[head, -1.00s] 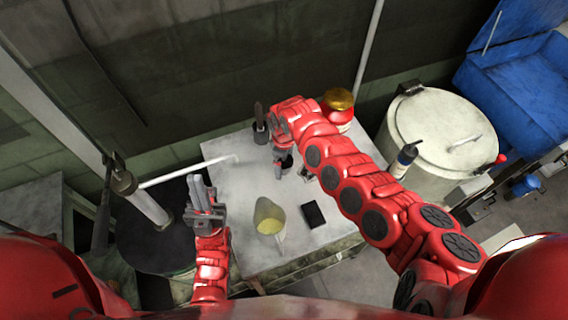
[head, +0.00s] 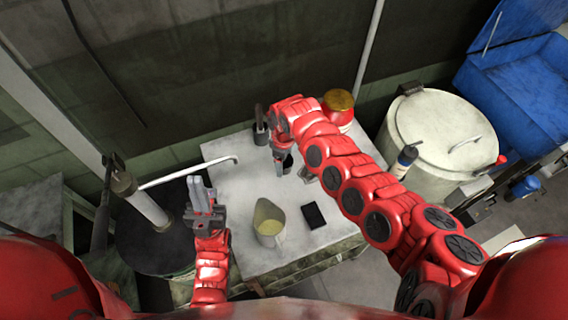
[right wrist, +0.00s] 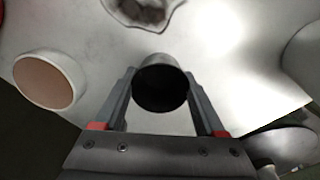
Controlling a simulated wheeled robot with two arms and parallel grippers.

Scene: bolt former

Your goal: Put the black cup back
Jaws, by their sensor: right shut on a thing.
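The black cup (right wrist: 160,82) is between the two fingers of my right gripper (right wrist: 162,102) in the right wrist view, with its dark mouth showing. My right gripper (head: 281,160) is shut on it over the far part of the table. In the head view the cup (head: 286,163) is a small dark shape, partly hidden by the gripper and arm. I cannot tell whether it touches the table. My left gripper (head: 201,197) is at the table's left edge, away from the cup. Its fingers point away from me, and nothing shows between them; their gap is unclear.
On the table (head: 232,172) stand a jug with yellowish content (head: 268,222), a flat black object (head: 313,215), a dark holder with a tool (head: 260,130) and a red can with a golden lid (head: 338,105). A thin pipe (head: 190,172) reaches over the left edge.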

